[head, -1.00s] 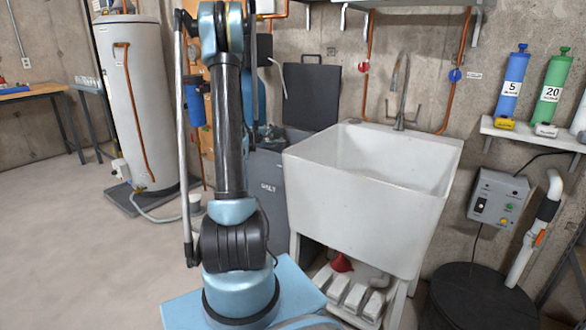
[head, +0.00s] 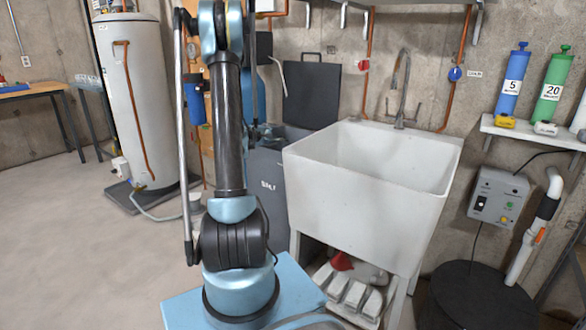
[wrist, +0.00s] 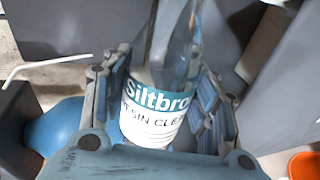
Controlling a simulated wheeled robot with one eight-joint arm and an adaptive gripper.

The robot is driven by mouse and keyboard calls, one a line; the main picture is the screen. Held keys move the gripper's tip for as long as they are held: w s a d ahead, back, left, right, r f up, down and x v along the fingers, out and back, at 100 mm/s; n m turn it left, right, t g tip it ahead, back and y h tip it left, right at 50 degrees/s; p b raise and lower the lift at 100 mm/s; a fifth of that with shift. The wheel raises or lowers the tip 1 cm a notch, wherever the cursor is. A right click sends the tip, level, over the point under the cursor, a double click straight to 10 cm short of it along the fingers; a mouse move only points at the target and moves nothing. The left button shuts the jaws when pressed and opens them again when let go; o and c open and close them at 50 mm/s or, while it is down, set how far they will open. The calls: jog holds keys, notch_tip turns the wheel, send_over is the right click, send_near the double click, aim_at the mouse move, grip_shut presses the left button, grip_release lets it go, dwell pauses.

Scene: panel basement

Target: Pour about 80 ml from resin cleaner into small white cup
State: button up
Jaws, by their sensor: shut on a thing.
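The resin cleaner (wrist: 155,105) is a clear bottle with a teal and white label, seen in the wrist view. My gripper (wrist: 165,100) is shut around its labelled body, with one finger on each side. The bottle's top is cut off by the upper edge of the wrist view, so its neck and any cap are hidden. The head view shows my arm but not the gripper or the bottle. A small white cup-like thing (head: 194,200) shows beside my arm in the head view, partly hidden; I cannot tell whether it is the small white cup.
A white utility sink (head: 365,215) stands right of my arm, with a grey bin (head: 268,190) labelled on its front beside it. A water heater (head: 130,100) stands at the left. A black round lid (head: 480,295) is at the lower right. The floor at left is clear.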

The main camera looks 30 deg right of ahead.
jog(key=shift+w+a+r+n+g+h, duration=0.1)
jog(key=shift+w+n+g+h, duration=0.05)
jog(key=shift+n, duration=0.45)
jog(key=shift+w+a+r+n+g+h, duration=0.1)
jog(key=shift+n+g+h, duration=0.05)
jog(key=shift+n, duration=0.45)
jog(key=shift+w+a+n+g, duration=0.15)
jog(key=shift+w+n+g, duration=0.15)
jog(key=shift+n, duration=0.3)
jog(key=shift+s+r+n+h, duration=0.3)
jog(key=shift+r+n, duration=0.15)
jog(key=shift+n, duration=0.25)
dwell(0.5)
